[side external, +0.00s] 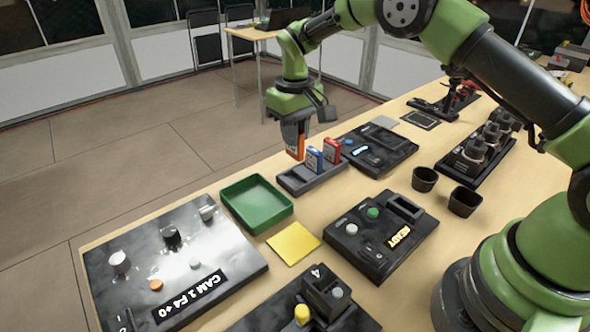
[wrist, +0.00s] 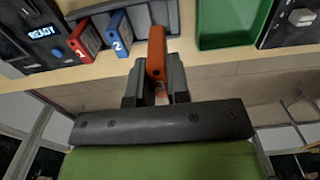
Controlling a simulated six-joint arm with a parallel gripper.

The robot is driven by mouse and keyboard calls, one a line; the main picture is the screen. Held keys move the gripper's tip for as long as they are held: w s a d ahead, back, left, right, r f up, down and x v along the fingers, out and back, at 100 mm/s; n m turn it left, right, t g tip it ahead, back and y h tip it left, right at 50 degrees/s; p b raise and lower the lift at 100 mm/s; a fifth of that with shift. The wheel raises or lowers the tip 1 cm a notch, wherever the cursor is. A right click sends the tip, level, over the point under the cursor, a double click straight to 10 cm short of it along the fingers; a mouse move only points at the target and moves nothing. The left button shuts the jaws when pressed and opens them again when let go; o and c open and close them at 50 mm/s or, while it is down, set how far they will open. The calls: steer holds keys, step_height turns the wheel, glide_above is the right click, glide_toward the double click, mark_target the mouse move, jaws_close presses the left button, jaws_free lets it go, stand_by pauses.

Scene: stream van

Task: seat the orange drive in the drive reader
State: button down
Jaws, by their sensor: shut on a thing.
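My gripper (side external: 296,121) is shut on the orange drive (side external: 295,143), which hangs upright just above the left end of the grey drive rack (side external: 318,184). In the wrist view the orange drive (wrist: 156,55) is between the two dark fingers (wrist: 155,88). A blue drive (side external: 314,159) and a red drive (side external: 331,151) stand in the rack. A dark device with a blue display (side external: 375,148) lies behind the rack, and another with a lit READY sign and a raised slot (side external: 404,208) lies in front. I cannot tell which is the drive reader.
A green tray (side external: 257,222) and a yellow pad (side external: 293,243) lie left of the READY device. A control panel (side external: 172,262) fills the table's left end. My arm crosses above the right side.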

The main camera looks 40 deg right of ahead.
step_height(320, 180, down, 7)
steer(key=shift+r, duration=0.1)
stand_by(0.4)
steer(key=shift+f, duration=0.2)
steer(key=c, duration=1.1)
jaws_free()
